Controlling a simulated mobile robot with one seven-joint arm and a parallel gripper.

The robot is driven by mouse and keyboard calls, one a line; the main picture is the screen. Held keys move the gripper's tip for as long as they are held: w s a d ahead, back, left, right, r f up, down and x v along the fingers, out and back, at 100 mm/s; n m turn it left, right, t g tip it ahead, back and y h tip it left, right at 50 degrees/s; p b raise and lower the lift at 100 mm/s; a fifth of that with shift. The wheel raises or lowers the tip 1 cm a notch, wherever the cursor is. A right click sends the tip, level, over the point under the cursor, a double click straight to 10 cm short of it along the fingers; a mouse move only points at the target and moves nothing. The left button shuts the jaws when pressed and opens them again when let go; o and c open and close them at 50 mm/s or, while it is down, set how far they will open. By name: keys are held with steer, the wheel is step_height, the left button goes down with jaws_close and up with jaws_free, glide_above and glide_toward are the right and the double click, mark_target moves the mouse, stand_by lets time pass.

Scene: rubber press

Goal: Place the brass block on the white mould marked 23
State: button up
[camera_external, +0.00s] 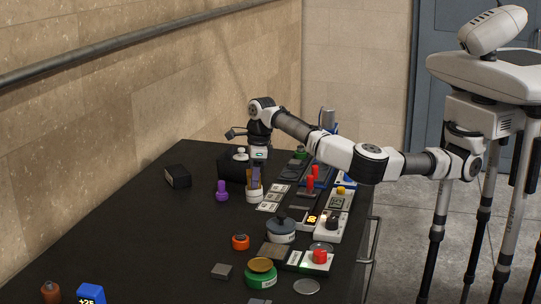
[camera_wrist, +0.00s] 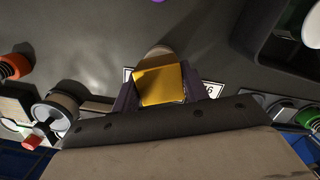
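My gripper (camera_external: 255,190) points down over the left-middle of the black table. Its purple fingers sit on both sides of the brass block (camera_wrist: 161,82), which also shows between them in the external view (camera_external: 255,178). The gripper is shut on the block. White marked squares (camera_external: 269,207) lie in a row just right of the gripper. In the wrist view, a white marked piece (camera_wrist: 212,90) shows partly behind the right finger, with a digit like 6. I cannot read a 23 on any piece. A round brownish thing (camera_wrist: 158,51) is partly hidden behind the block.
A black box (camera_external: 234,167) stands close behind the gripper. A purple knobbed piece (camera_external: 221,190) is at its left. A grey lidded pot (camera_external: 281,230), an orange ring (camera_external: 240,242) and a green jar (camera_external: 261,273) stand nearer. Devices with red knobs line the right edge. The table's left side is mostly clear.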

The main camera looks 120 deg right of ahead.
steer(key=o, duration=0.3)
steer(key=shift+o, duration=0.2)
steer(key=shift+r, duration=0.15)
step_height(320, 180, up, 13)
steer(key=s+b, duration=0.1)
steer(key=shift+s+a, duration=0.15)
steer(key=shift+a, duration=0.15)
